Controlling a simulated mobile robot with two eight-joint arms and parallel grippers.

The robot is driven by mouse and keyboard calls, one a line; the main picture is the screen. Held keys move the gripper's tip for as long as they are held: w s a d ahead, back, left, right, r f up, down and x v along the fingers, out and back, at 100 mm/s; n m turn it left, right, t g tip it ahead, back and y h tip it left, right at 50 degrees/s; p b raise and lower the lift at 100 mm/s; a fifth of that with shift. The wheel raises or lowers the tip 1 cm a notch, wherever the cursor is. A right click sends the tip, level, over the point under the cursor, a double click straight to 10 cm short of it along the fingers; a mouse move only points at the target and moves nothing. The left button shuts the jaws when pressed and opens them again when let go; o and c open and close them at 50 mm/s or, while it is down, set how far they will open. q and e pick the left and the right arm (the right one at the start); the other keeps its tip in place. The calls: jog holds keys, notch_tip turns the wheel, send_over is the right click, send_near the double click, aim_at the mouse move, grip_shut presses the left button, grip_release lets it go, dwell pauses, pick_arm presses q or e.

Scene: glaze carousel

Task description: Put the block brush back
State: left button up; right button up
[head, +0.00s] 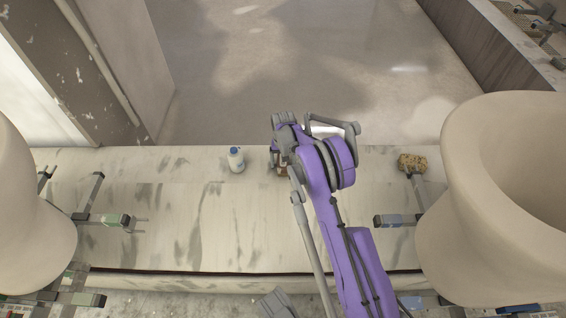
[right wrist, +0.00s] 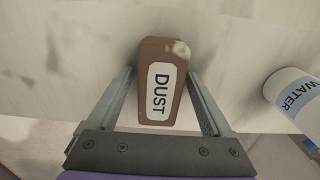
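A brown block with a white DUST label (right wrist: 160,90) stands between the fingers of my right gripper (right wrist: 162,75) in the right wrist view. A small pale patch shows at its upper right corner. The fingers are apart, one on each side of it, with a narrow gap on the left. I cannot tell whether this block is the brush or its holder. In the head view my right gripper (head: 279,160) reaches down to the pale counter and hides most of the brown block (head: 283,171). My left gripper is not in view.
A white WATER bottle (head: 236,160) stands on the marbled counter (head: 200,210), left of my right gripper; it also shows in the right wrist view (right wrist: 292,97). A tan sponge-like lump (head: 412,162) lies at the right. Grey bars stand at both sides. The counter's middle left is clear.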

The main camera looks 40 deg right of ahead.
jog(key=shift+r, duration=0.25)
notch_tip(320, 180, up, 12)
jog(key=p, duration=0.3)
jog(key=shift+f, duration=0.25)
jog(key=s+a+r+n+t, duration=0.1)
jog(key=s+a+r+n, duration=0.1)
jog(key=s+a+r, duration=0.6)
jog(key=s+a+r+n+t, duration=0.15)
jog(key=s+a+r, duration=0.35)
jog(key=a, duration=0.5)
jog(key=s+a+n+t, duration=0.1)
jog(key=s+a, duration=0.3)
jog(key=s, duration=0.4)
jog(key=s+a+n+t, duration=0.1)
jog(key=s+a+n, duration=0.2)
jog(key=s, duration=0.6)
jog(key=shift+a+f, duration=0.35)
jog(key=shift+a, duration=0.6)
